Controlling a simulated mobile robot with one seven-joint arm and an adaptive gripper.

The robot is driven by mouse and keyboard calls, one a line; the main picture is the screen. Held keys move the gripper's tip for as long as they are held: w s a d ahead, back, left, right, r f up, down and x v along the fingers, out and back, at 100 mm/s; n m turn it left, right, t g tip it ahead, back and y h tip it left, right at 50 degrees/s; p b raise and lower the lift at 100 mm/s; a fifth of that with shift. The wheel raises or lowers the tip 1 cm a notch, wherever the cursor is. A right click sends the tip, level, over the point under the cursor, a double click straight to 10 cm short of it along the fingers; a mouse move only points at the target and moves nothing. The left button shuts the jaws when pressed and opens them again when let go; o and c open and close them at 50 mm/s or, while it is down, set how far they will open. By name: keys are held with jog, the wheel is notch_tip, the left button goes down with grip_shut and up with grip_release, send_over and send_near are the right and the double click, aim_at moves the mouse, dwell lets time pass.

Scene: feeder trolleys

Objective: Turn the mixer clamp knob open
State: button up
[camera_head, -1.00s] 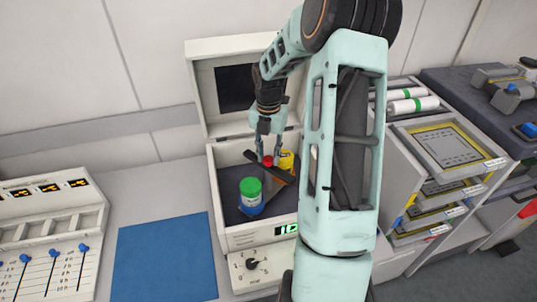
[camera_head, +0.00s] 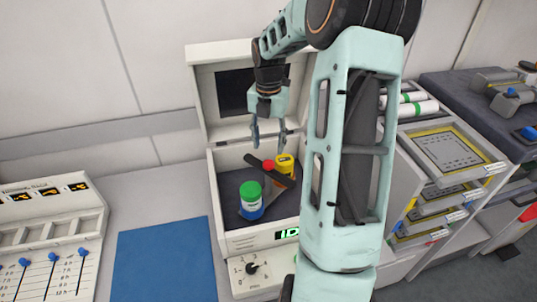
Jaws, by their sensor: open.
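The mixer (camera_head: 268,240) is a white box with its lid (camera_head: 200,95) raised. Inside it, a small red knob (camera_head: 268,165) sits on a dark clamp bar (camera_head: 283,178) that lies diagonally. A green-capped jar with a blue base (camera_head: 250,202) stands left of the bar. A yellow-topped jar (camera_head: 285,164) stands behind the bar, partly hidden by it. My gripper (camera_head: 268,141) points down with its fingers apart, above the red knob and clear of it. My arm hides the mixer's right side.
A blue mat (camera_head: 165,262) lies on the counter at the left, beside a white slider panel (camera_head: 50,240). A trolley with stacked trays (camera_head: 450,150) and white rolls (camera_head: 412,107) stands at the right.

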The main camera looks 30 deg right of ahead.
notch_tip(320, 180, up, 5)
jog(key=shift+r, duration=0.1)
dwell(0.6)
